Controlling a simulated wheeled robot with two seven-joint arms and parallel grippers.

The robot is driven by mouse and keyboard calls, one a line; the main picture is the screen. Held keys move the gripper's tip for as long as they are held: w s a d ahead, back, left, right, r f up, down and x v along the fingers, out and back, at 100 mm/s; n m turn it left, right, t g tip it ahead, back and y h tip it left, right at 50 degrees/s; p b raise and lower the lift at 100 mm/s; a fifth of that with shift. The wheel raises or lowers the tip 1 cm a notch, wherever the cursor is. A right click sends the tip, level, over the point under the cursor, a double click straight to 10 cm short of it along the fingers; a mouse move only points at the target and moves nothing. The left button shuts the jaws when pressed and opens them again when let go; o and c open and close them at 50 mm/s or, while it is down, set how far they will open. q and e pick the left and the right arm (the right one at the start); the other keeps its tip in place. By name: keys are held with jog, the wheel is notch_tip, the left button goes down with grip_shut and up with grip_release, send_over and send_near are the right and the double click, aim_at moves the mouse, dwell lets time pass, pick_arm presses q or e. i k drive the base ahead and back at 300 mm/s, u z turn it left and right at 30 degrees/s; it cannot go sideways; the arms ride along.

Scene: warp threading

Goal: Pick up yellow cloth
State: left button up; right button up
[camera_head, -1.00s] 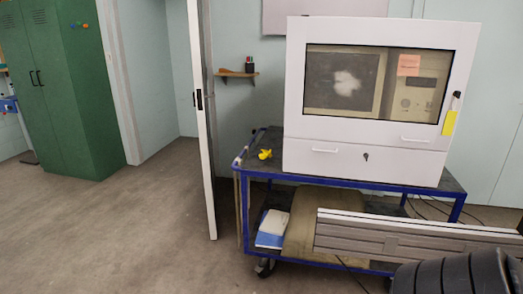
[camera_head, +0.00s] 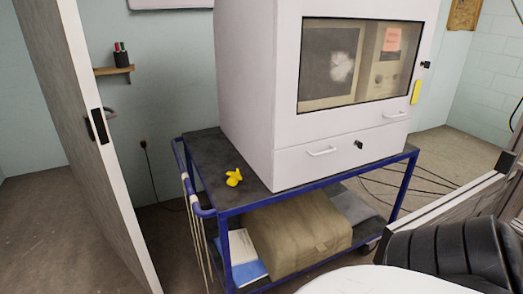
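A small crumpled yellow cloth (camera_head: 234,178) lies on the dark top of the blue-framed cart (camera_head: 205,152), near its left end. It sits just left of the large white cabinet (camera_head: 245,100), with a little bare cart top around it. Neither of my grippers is in view. Nothing covers the cloth from this viewpoint.
An open door (camera_head: 85,120) stands left of the cart. A black padded seat (camera_head: 450,258) and a white rounded surface (camera_head: 370,281) fill the lower right. Cables trail behind the cart.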

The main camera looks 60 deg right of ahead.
aim_at(235, 177)
jog(key=z, duration=1.1)
jog(key=i, duration=1.05)
jog(key=z, duration=1)
